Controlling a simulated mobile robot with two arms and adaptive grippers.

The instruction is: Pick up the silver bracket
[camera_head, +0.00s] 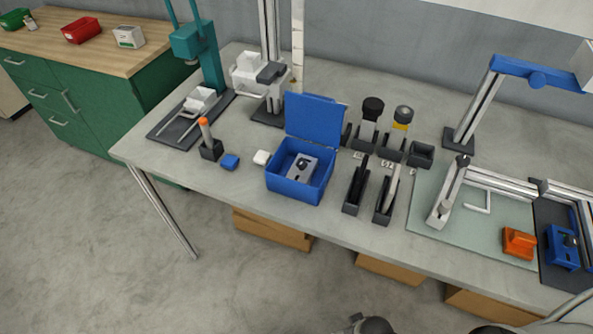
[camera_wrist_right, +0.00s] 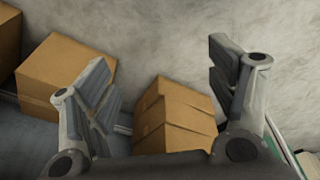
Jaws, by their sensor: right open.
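A silver-grey bracket-like part (camera_head: 302,167) with a dark round spot on top lies inside the open blue box (camera_head: 288,190) near the middle of the table. My left gripper is in neither view.
The grey table (camera_head: 235,195) carries dark upright holders (camera_head: 356,190) right of the blue box, a teal press (camera_head: 200,50) at the left and a blue-armed stand (camera_head: 490,90) at the right. Cardboard boxes (camera_wrist_right: 175,118) sit below the table. The front floor (camera_head: 120,270) is clear.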

